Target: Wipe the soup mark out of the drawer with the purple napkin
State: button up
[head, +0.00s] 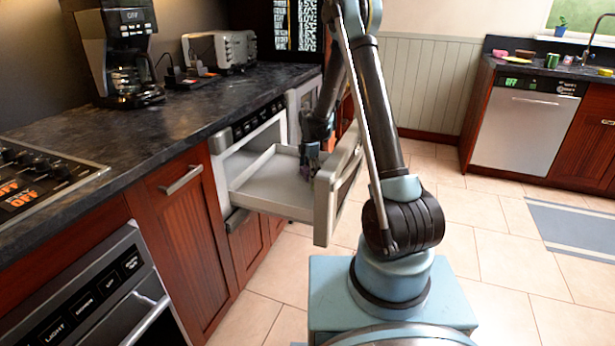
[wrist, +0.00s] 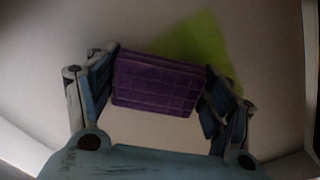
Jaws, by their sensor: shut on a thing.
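The microwave drawer (head: 270,180) is pulled open below the counter, with a pale inside. My gripper (head: 312,158) reaches down into it near its front panel. In the wrist view my gripper (wrist: 160,88) is shut on the purple napkin (wrist: 155,80), a folded block between the two fingers. A yellow-green soup mark (wrist: 205,45) lies on the drawer floor just beyond the napkin, to its upper right. The napkin hides part of the mark. I cannot tell whether the napkin touches the floor. In the head view the napkin is mostly hidden by my arm.
The drawer's side walls (wrist: 310,60) rise close to the right of my gripper. The drawer front (head: 338,185) stands between the drawer and my base. A coffee maker (head: 122,60) and toaster (head: 222,50) stand on the dark counter (head: 180,115).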

jog(key=shift+w+d+f, duration=0.1)
jog(key=shift+w+d, duration=0.15)
jog(key=shift+w, duration=0.4)
jog(key=shift+w+d, duration=0.25)
jog(key=shift+w, duration=0.45)
jog(key=shift+w+d+f, duration=0.1)
jog(key=shift+w+d, duration=0.15)
jog(key=shift+w, duration=0.4)
jog(key=shift+r, duration=0.2)
jog(key=shift+r, duration=2.85)
jog(key=shift+r, duration=0.1)
jog(key=shift+r, duration=1.4)
